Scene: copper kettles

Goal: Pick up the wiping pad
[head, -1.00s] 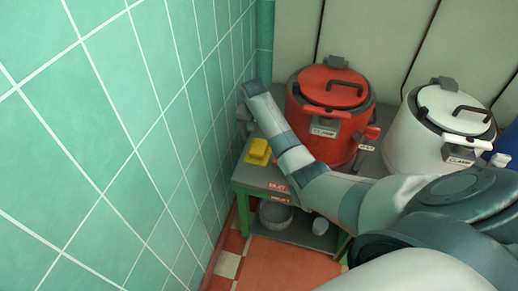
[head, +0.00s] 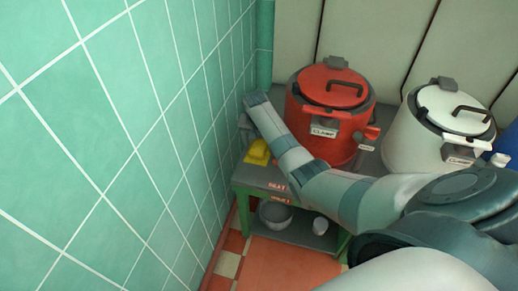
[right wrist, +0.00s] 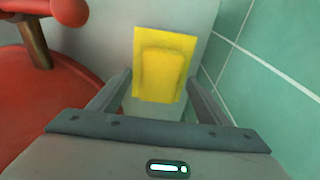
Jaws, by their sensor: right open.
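The wiping pad (head: 257,153) is a yellow block with a raised middle. It lies on the left end of the green-framed table, close to the tiled wall. In the right wrist view the pad (right wrist: 163,62) lies ahead, between the lines of the two fingers. My right gripper (head: 246,130) is just above and behind the pad in the head view, and its arm partly hides the table. In the right wrist view the gripper (right wrist: 160,78) is open, with one finger on each side of the pad's near part. Contact cannot be told. My left gripper is out of view.
A red kettle (head: 325,125) stands right of the pad, close to my right arm. A white kettle (head: 425,140) stands further right. The green tiled wall (head: 130,130) bounds the left. A metal bowl (head: 274,216) sits on the lower shelf.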

